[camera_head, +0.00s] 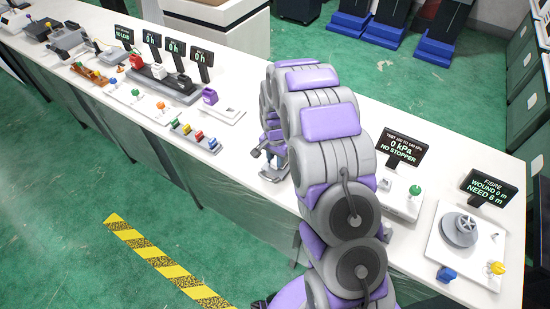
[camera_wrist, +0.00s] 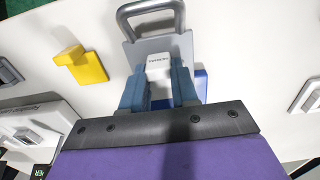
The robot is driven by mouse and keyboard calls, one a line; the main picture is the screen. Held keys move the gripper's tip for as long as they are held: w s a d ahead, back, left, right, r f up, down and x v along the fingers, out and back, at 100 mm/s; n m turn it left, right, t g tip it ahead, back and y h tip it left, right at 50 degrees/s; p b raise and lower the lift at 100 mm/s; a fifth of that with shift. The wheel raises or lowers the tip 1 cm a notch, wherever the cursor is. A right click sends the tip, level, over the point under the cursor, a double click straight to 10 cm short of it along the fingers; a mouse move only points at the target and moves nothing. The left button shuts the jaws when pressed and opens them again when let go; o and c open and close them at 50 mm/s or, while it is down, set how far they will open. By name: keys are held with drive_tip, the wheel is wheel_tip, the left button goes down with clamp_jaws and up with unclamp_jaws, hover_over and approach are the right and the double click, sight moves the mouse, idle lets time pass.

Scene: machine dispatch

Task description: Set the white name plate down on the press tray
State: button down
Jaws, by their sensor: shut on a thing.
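In the wrist view my gripper (camera_wrist: 160,80) has its two blue-grey fingers closed on the small white name plate (camera_wrist: 158,66), which has dark lettering on top. The plate lies over a grey flat piece (camera_wrist: 181,44) with an arched grey handle; this looks like the press tray, with a blue part (camera_wrist: 201,82) at its right. I cannot tell whether the plate touches the grey piece or is held just above it. In the head view my arm hides most of the gripper and the press.
A yellow block (camera_wrist: 82,65) stands left of the grey piece. A grey device (camera_wrist: 30,132) lies at lower left. In the head view the long white bench (camera_head: 240,122) carries a white tray (camera_head: 217,112) left of my arm and a stopper station (camera_head: 402,201) to its right.

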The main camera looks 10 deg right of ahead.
sight(275, 162)
drive_tip(key=shift+a+f, duration=0.1)
drive_tip(key=shift+f, duration=0.4)
drive_tip(key=c, duration=0.8)
unclamp_jaws()
wheel_tip(275, 162, up, 17)
drive_tip(key=p, duration=0.2)
drive_tip(key=shift+r+p, duration=0.1)
drive_tip(key=shift+p, duration=0.25)
drive_tip(key=shift+r, duration=0.1)
drive_tip(key=s+r+n, duration=0.2)
drive_tip(key=s+r, duration=0.3)
drive_tip(key=s, duration=0.4)
drive_tip(key=s+r+n, duration=0.2)
drive_tip(key=s+r, duration=0.2)
drive_tip(key=s, duration=0.4)
drive_tip(key=s+n, duration=0.1)
drive_tip(key=s, duration=0.6)
drive_tip(key=s+r+n+g, duration=0.1)
drive_tip(key=s+n, duration=0.1)
drive_tip(key=s, duration=0.6)
drive_tip(key=s+n, duration=0.2)
drive_tip(key=s, duration=0.6)
drive_tip(key=shift+r+g, duration=0.4)
